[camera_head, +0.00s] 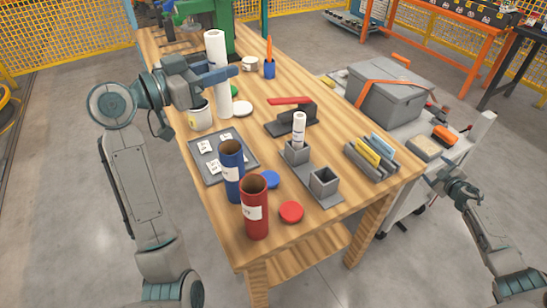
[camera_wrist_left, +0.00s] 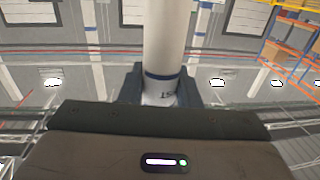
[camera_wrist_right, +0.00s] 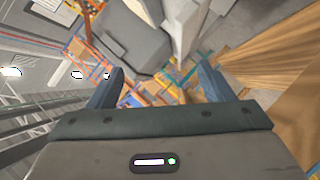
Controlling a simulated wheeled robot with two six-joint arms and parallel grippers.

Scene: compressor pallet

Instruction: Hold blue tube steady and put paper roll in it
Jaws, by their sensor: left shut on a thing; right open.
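The white paper roll (camera_head: 215,46) is upright in my left gripper (camera_head: 217,76), which is shut around its middle. The roll also shows between the fingers in the left wrist view (camera_wrist_left: 165,35). I cannot tell whether its lower end touches the table. The blue tube (camera_head: 232,172) stands upright near the table's front, its open end up, apart from both grippers. My right gripper (camera_head: 462,190) is open and empty, off the table's right side. Its spread fingers show in the right wrist view (camera_wrist_right: 158,85).
A red tube (camera_head: 255,210) stands close in front of the blue one. A blue cap (camera_head: 269,180) and red cap (camera_head: 291,212) lie beside them. A grey tray (camera_head: 207,166) with labels, a mug (camera_head: 200,116) and grey holders (camera_head: 324,182) share the wooden table (camera_head: 330,218).

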